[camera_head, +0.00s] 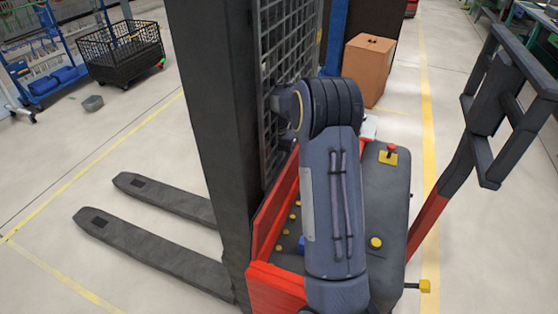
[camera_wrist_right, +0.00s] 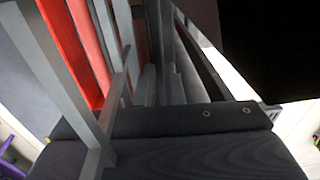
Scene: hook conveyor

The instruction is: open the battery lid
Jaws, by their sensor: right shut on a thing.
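The red pallet stacker fills the middle of the head view. Its dark grey battery lid (camera_head: 392,215) carries a red knob and yellow discs. My right arm comes up from the bottom across the lid and hides its left part. A pale piece of my right gripper (camera_head: 370,128) shows just beyond the arm at the lid's far end. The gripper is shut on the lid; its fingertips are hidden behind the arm. In the right wrist view a dark, grained surface (camera_wrist_right: 180,150) with small screws lies close below the camera. My left gripper is out of view.
The black mast (camera_head: 212,120) and mesh guard (camera_head: 290,45) stand left of my arm. The tiller handle (camera_head: 500,100) rises at the right. Two forks (camera_head: 150,255) reach left over the floor. A cardboard box (camera_head: 368,70) stands behind.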

